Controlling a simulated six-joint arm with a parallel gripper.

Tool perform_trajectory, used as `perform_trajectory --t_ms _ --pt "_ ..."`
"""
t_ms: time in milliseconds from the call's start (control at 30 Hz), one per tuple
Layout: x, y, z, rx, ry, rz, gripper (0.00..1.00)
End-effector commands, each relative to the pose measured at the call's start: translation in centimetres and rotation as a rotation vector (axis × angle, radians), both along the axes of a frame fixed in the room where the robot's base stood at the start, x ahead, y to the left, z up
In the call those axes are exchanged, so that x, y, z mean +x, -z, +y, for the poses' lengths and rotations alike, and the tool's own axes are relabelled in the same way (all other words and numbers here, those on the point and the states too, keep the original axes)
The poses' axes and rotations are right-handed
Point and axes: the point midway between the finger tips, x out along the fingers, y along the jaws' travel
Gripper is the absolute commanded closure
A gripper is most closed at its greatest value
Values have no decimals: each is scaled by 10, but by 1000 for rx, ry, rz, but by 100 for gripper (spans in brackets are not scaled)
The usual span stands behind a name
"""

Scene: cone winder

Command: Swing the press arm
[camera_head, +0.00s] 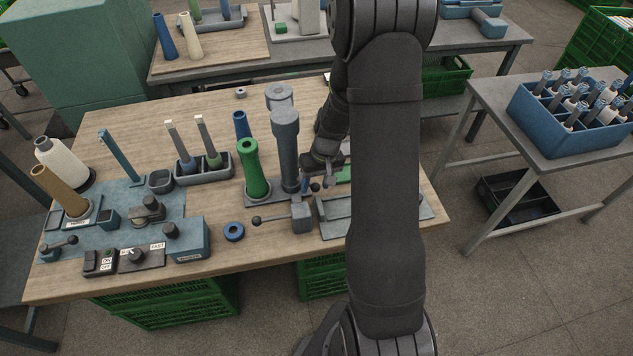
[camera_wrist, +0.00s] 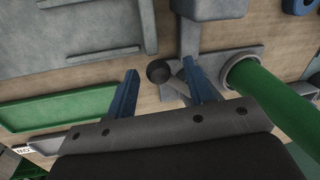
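A grey press column (camera_head: 286,150) stands upright beside the green cone (camera_head: 252,172), which also shows in the wrist view (camera_wrist: 272,92). In the head view my gripper (camera_head: 318,184) is low, right of the column.
A grey tray (camera_head: 330,226) and a green pad (camera_wrist: 70,102) lie beside my gripper. A blue ring (camera_head: 233,231) lies near the table's front edge. A blue winder panel (camera_head: 130,210) with knobs fills the left. A dark rack (camera_head: 205,170) holds two tools.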

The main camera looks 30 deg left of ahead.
Motion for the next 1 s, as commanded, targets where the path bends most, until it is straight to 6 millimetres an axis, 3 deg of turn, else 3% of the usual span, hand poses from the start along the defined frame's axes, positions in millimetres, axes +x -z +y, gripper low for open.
perform_trajectory --t_ms 233,367,1000 --pt "0 -1 -1 -1 -1 0 52" --pt "2 -12 -2 0 -2 -1 52" --pt "24 -145 -17 1 0 -3 52"
